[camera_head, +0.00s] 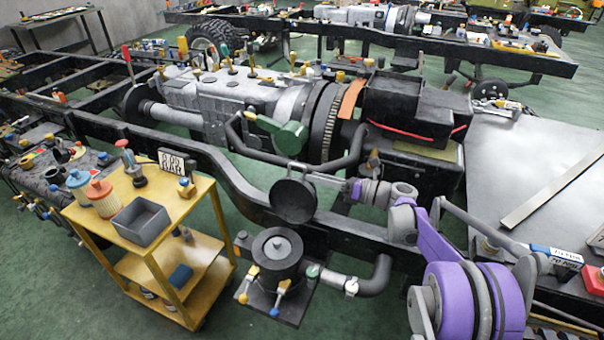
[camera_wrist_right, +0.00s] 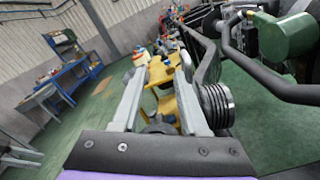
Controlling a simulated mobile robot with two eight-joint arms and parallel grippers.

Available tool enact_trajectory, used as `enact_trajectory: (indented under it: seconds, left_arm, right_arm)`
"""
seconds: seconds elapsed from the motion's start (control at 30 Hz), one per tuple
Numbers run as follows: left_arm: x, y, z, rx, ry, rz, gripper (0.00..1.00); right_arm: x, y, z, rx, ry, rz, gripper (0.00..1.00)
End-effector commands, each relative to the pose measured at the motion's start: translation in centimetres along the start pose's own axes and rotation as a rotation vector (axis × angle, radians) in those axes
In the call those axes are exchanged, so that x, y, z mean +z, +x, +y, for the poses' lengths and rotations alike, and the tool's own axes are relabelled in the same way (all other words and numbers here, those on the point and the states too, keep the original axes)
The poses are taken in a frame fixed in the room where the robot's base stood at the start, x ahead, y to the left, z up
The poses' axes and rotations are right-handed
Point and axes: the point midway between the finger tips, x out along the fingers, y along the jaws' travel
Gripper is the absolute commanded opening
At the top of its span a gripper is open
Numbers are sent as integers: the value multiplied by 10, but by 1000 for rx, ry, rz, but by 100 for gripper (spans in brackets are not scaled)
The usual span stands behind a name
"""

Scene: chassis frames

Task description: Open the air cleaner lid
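The air cleaner (camera_head: 272,262) is a black round canister at the lower middle of the head view. Its top shows a round inner part. Its lid (camera_head: 293,203), a dark disc, stands steeply tilted above and behind the canister, its round face towards the head camera. My right gripper (camera_head: 322,178) is at the lid's upper right edge; I cannot tell whether they touch. In the right wrist view, its two grey fingers (camera_wrist_right: 160,95) are spread apart, with the cart visible between them. A black ribbed round part (camera_wrist_right: 215,105) is beside the right finger. My left gripper is not in view.
Coloured clamps (camera_head: 280,291) and a hose (camera_head: 370,281) sit around the canister. A yellow cart (camera_head: 185,205) with filters and a grey bin stands to the left. The chassis rail (camera_head: 235,180) and engine (camera_head: 240,100) are behind. Green floor is free in front.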

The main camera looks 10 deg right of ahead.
Motion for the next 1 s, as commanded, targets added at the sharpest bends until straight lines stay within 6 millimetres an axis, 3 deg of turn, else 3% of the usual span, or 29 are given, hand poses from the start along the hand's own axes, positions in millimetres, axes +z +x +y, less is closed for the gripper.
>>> enact_trajectory:
  seconds: [0.2,0.57,0.67,0.8,0.87,1.0]
  left_arm:
    - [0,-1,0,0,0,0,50]
    - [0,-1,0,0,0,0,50]
    - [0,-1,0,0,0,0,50]
    - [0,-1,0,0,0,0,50]
    - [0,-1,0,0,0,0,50]
    - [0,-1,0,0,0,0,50]
  right_arm:
    - [0,-31,0,-1,0,0,44]
    - [-1,-37,0,1,0,1,44]
    - [-2,-36,2,-1,-10,8,27]
    - [-18,-25,25,-22,-135,102,2]
    - [-32,-20,42,-34,-246,182,0]
    - [-80,-19,93,-25,-601,430,0]
